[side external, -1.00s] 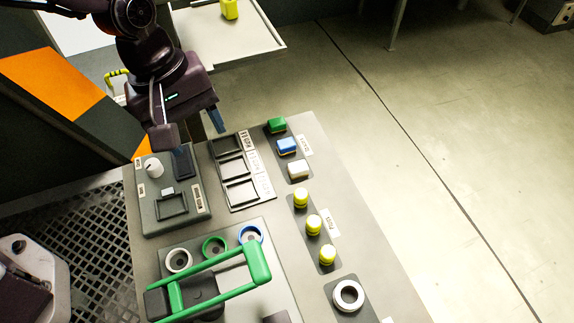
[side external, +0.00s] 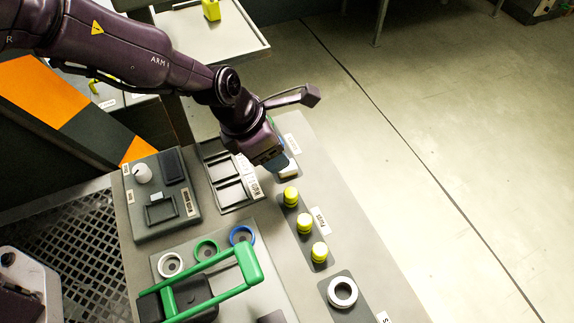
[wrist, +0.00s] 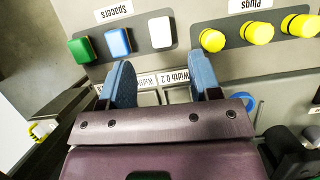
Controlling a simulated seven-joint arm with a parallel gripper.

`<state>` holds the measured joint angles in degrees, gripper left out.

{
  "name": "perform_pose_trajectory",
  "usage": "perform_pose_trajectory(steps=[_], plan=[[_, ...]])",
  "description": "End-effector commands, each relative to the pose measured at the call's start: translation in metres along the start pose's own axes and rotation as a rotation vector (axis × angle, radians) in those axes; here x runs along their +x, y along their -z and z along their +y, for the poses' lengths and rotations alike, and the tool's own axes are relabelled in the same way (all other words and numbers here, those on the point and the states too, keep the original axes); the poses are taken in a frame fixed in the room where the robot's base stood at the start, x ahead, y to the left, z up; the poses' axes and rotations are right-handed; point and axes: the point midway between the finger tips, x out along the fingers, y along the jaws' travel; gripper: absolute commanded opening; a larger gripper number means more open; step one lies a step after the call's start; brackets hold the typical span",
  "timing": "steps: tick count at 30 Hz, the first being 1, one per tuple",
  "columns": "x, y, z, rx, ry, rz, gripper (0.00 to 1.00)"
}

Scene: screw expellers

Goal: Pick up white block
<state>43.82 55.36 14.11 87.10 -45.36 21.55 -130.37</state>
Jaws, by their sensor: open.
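The white block (wrist: 160,32) sits in the row labelled Spacers, beside the blue block (wrist: 117,42) and the green block (wrist: 82,49) in the wrist view. In the side external view the white block (side external: 289,172) shows only in part, behind my gripper. My gripper (wrist: 163,75) is open and empty. Its two blue fingers stand apart, and the white block lies beyond the fingertips, nearer the right finger in the wrist view. In the side external view my gripper (side external: 276,163) is over the Spacers row and hides most of the green and blue blocks.
Several yellow plugs (side external: 304,222) stand in a row close to the white block. A panel with slots (side external: 232,181) lies beside the row. A green-handled frame (side external: 246,263) stands up from the bench, near white, green and blue rings. A white ring (side external: 342,292) sits at the bench's front.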

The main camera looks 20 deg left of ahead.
Motion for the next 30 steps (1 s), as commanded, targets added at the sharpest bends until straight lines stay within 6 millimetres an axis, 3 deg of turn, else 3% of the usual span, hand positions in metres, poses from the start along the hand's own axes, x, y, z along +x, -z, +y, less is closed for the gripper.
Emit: perform_pose_trajectory(steps=[8,16,25,26,30], plan=[[0.024,0.000,-0.001,0.002,0.001,0.001,0.57],[0.061,-0.002,-0.001,0.002,0.001,0.001,0.57],[0.066,-0.002,-0.001,0.002,0.001,0.000,0.57],[0.066,-0.002,-0.001,0.002,0.001,0.000,0.55],[0.066,-0.002,-0.001,0.002,0.001,0.000,0.23]])
